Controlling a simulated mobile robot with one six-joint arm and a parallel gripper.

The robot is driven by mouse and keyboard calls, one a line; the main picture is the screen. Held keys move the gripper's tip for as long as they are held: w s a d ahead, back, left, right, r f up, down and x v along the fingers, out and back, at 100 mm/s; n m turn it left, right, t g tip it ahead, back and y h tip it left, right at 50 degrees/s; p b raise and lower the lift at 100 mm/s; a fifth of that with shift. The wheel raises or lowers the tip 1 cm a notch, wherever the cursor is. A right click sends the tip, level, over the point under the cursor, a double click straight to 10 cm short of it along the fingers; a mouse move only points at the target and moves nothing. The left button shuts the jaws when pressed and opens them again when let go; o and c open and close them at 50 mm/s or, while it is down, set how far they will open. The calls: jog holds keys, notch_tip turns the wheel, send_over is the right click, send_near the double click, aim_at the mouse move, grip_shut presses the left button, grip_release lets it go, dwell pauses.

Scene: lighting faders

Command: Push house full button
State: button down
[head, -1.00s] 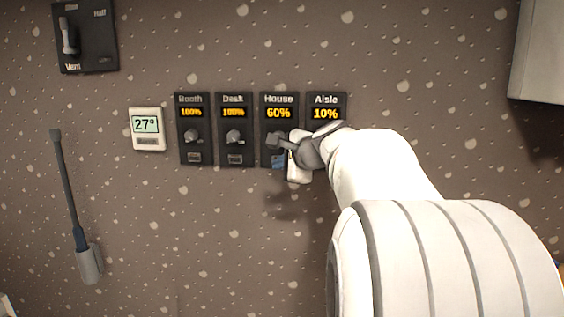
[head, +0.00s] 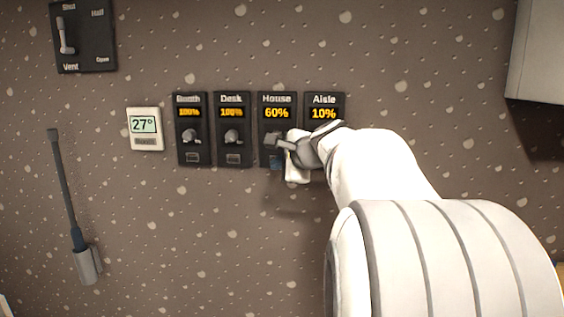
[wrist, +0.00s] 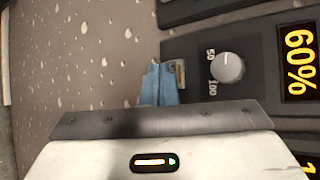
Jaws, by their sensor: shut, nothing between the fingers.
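The House panel (head: 277,113) is a dark panel on the wall reading 60% in orange, with its display also in the wrist view (wrist: 299,63). Its grey round knob (wrist: 228,67) has 50 and 100 marked beside it. A small button (wrist: 178,74) sits at the panel's lower end in the wrist view, partly covered by my fingers. My gripper (wrist: 156,84) is shut and empty, its blue fingertips right beside this button. In the head view the blue tips (head: 277,163) are at the panel's bottom. I cannot tell whether they touch the button.
Booth (head: 191,130) and Desk (head: 233,130) panels, both 100%, are left of House; Aisle (head: 324,106), 10%, is close on the right, partly behind my arm. A thermostat (head: 145,129), vent switch (head: 83,37) and holstered wand (head: 75,210) are further left. The wall below is clear.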

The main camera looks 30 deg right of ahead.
jog(key=shift+w, duration=0.1)
dwell(0.5)
jog(key=shift+w+d, duration=0.25)
jog(key=shift+w, duration=0.1)
dwell(0.3)
jog(key=shift+s+a, duration=0.25)
jog(key=shift+s, duration=0.15)
jog(key=s+a+b, duration=0.1)
jog(key=s, duration=0.1)
jog(key=s+a+b, duration=0.1)
jog(key=s+a, duration=0.1)
jog(key=s, duration=0.1)
jog(key=shift+a, duration=0.2)
dwell(0.3)
